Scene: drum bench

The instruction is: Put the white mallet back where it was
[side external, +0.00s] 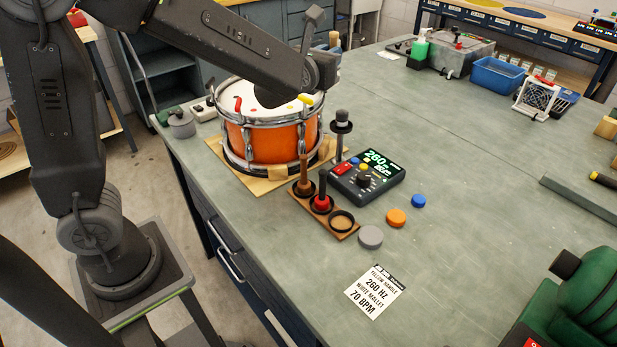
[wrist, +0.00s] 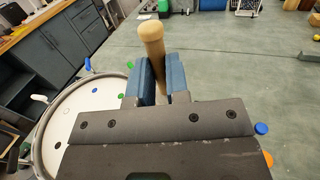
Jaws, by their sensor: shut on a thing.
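In the wrist view my gripper (wrist: 163,72) is shut on a pale wooden stick (wrist: 152,38), whose rounded end points up. Its lower part and any white head are hidden behind the gripper, so I cannot see the head's colour. In the side external view my gripper (side external: 333,44) is up above the bench behind the drum, mostly covered by my arm. A small wooden rack (side external: 348,234) with three round places stands in front of the drum. A brown-handled mallet (side external: 304,172) and a dark-handled mallet with a red head (side external: 322,203) stand in it; the nearest place (side external: 342,221) is empty.
The orange drum (side external: 272,142) sits on a wooden board, with red and yellow handles at its rim. A dark post (side external: 341,128) and a control box reading 260 (side external: 367,180) stand beside the rack. Grey, orange and blue discs lie nearby. A printed card (side external: 375,291) lies in front.

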